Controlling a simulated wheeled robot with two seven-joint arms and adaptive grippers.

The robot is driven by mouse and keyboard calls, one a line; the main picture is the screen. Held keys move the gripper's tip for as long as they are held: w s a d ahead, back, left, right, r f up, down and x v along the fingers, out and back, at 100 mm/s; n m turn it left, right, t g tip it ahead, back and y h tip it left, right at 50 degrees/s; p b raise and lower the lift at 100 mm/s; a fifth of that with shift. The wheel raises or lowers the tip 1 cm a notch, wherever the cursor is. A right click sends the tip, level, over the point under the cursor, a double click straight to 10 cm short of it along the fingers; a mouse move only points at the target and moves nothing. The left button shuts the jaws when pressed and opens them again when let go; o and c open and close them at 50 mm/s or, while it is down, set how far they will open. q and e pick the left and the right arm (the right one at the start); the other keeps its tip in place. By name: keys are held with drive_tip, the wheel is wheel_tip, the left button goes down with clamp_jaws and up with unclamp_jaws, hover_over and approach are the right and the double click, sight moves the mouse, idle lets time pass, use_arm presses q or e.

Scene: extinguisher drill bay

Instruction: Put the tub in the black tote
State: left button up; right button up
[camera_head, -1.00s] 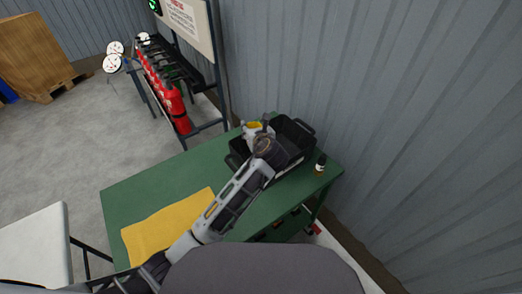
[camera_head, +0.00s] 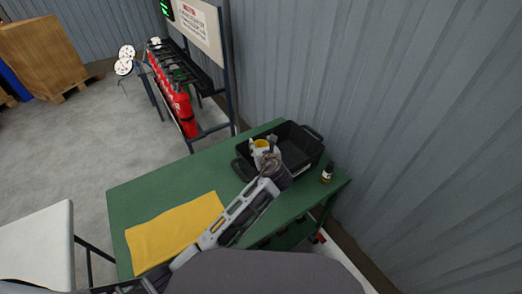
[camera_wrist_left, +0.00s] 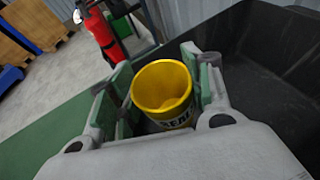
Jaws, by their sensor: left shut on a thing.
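The tub (camera_head: 262,143) is a small yellow cup with dark lettering on its side. My left gripper (camera_head: 265,150) is shut on it, with a finger on either side. In the left wrist view the tub (camera_wrist_left: 163,88) stands between the green-padded fingers, its open mouth showing. The black tote (camera_head: 313,162) is on the green table, against the wall side. The tub is at the tote's left side in the head view; its exact height over the rim is hard to tell. The tote (camera_wrist_left: 270,75) fills the right of the wrist view. My right gripper is not in view.
A small dark bottle (camera_head: 327,174) stands on the green table (camera_head: 165,182) right of the tote. A yellow cloth (camera_head: 175,230) lies at the table's near left. Red extinguishers (camera_head: 180,105) hang on a rack behind. A corrugated wall (camera_head: 400,120) bounds the right.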

use_arm(q)
wheel_tip(320, 180, down, 2)
drive_tip(key=shift+f, duration=0.1)
drive_tip(key=shift+d+f, duration=0.1)
drive_tip(key=shift+f, duration=0.5)
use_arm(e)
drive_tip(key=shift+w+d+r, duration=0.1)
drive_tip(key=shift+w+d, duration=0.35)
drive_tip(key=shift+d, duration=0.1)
use_arm(q)
drive_tip(key=o, duration=1.4)
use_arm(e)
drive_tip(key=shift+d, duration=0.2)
use_arm(q)
drive_tip(key=shift+o, duration=0.2)
